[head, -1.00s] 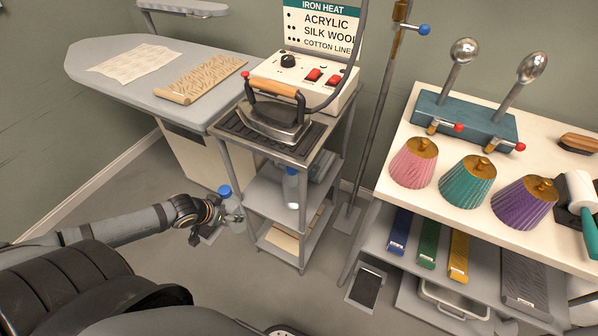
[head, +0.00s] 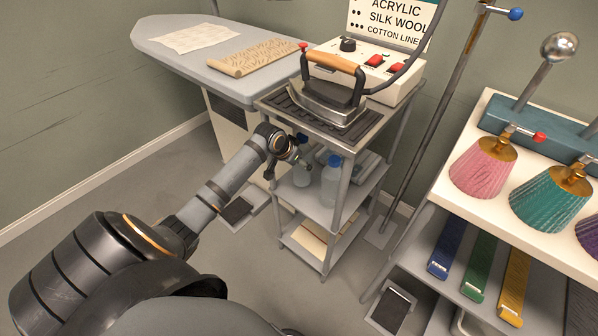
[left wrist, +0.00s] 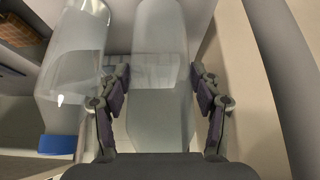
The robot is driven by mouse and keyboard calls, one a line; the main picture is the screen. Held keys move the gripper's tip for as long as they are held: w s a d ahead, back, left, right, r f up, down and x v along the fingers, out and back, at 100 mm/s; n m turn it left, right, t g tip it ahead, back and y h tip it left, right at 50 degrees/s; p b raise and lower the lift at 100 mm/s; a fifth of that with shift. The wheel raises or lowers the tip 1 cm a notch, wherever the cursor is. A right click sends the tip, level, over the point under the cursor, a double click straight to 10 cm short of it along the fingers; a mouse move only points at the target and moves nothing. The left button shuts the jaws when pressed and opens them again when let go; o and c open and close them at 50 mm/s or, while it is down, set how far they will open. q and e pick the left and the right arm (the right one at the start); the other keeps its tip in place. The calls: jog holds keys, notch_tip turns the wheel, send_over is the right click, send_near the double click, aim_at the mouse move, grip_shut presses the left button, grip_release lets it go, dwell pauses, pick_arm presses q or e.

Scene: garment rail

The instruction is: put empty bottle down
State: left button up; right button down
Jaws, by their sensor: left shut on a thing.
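My left gripper (head: 290,158) reaches in at the left side of the trolley's middle shelf (head: 322,208). It is shut on a clear bottle (head: 302,176), largely hidden by the gripper in the head view. In the left wrist view this bottle (left wrist: 160,45) stands between the two fingers (left wrist: 160,100). Whether its base touches the shelf I cannot tell. A second clear bottle with a blue cap (head: 330,184) stands upright on the same shelf, just to its right. It also shows in the left wrist view (left wrist: 72,60), to the left. My right gripper is not in view.
An iron (head: 333,90) rests on the trolley's top, close above the gripper, beside a white control box (head: 365,72). Trolley posts flank the shelf. An ironing board (head: 195,68) stands behind left, and a table with lampshades (head: 482,165) is at right.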

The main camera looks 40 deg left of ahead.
aim_at(299, 170)
pick_arm(q)
jog(key=shift+f, duration=0.35)
notch_tip(299, 170, down, 3)
jog(key=shift+r+b, duration=0.1)
jog(key=shift+b, duration=0.4)
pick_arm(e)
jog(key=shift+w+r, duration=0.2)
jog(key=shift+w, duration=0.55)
pick_arm(q)
jog(key=o, duration=0.9)
jog(key=p+v, duration=0.4)
jog(key=v, duration=0.8)
jog(key=shift+r, duration=0.1)
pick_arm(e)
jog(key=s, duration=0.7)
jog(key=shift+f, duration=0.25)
